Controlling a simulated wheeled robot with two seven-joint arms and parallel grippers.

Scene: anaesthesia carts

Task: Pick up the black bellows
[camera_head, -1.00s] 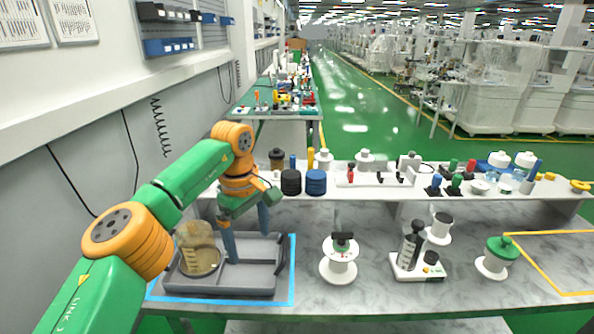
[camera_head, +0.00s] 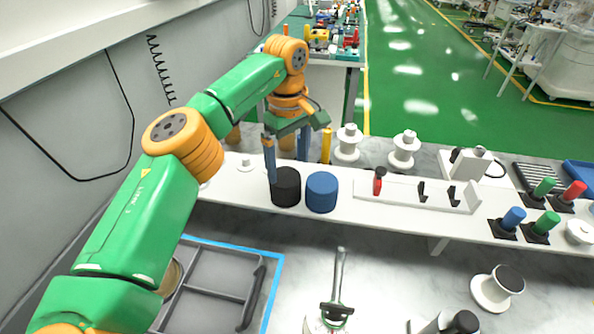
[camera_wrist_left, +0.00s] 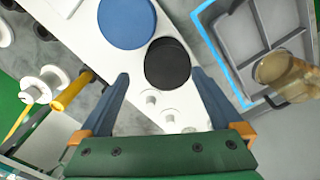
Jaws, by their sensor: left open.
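The black bellows (camera_head: 286,189) is a short dark ribbed cylinder standing on the white raised shelf (camera_head: 400,212). A blue bellows (camera_head: 322,193) of like size stands close to its right. My left gripper (camera_head: 288,164) is open and empty, pointing down above and a little behind the black bellows. In the left wrist view the black bellows (camera_wrist_left: 168,62) lies just beyond and between the spread fingertips (camera_wrist_left: 160,76), with the blue one (camera_wrist_left: 127,24) beside it. I cannot tell whether a finger touches it. My right gripper is not in view.
A yellow cylinder (camera_head: 326,146) and white spools (camera_head: 348,142) stand behind the shelf. A grey tray (camera_head: 214,277) with blue tape is below at the front left. The wall is close on the left.

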